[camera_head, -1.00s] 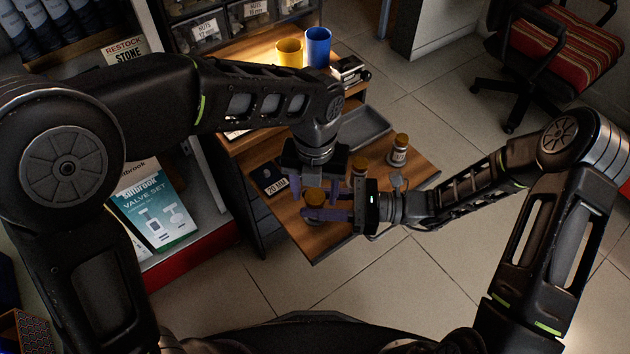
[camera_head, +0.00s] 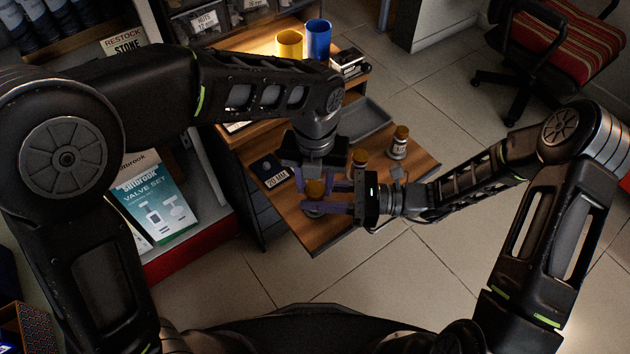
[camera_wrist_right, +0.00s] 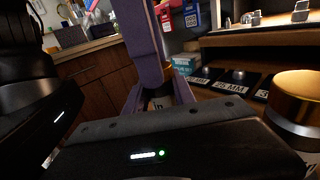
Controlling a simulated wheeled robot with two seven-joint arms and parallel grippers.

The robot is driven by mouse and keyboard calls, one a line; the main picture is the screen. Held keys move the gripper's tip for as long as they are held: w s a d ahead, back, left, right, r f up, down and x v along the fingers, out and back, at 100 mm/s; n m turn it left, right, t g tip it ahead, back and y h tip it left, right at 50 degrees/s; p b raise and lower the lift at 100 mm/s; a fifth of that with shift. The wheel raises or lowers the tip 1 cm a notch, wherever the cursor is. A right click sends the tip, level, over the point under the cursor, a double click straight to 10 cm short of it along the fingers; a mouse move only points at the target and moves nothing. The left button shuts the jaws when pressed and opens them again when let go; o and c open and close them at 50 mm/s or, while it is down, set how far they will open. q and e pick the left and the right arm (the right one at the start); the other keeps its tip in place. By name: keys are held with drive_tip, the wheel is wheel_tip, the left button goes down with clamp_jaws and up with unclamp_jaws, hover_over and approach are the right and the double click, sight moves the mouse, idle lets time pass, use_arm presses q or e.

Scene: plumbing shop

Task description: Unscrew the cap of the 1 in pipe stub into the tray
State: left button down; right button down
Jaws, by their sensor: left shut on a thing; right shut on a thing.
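The 1 in pipe stub stands near the front of the wooden worktop, its brass-coloured cap (camera_head: 315,188) partly hidden between my grippers. My left gripper (camera_head: 314,184) comes down from above and is shut on the cap. My right gripper (camera_head: 328,197) reaches in level from the right and is shut around the stub's body below the cap. In the right wrist view, the stub's label (camera_wrist_right: 157,103) shows between the purple fingers. The shallow grey tray (camera_head: 372,127) lies farther back on the worktop, behind my left gripper's wrist.
Two other capped stubs stand close by, one (camera_head: 359,160) just beyond my right gripper, another (camera_head: 398,143) by the right edge. A dark label plate (camera_head: 270,172) lies left of the grippers. Yellow (camera_head: 289,44) and blue (camera_head: 318,40) cups stand at the back.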

use_arm(q)
drive_tip(key=n, duration=0.3)
drive_tip(key=c, duration=0.9)
unclamp_jaws()
drive_tip(key=shift+r, duration=2.3)
drive_tip(key=shift+c, duration=0.5)
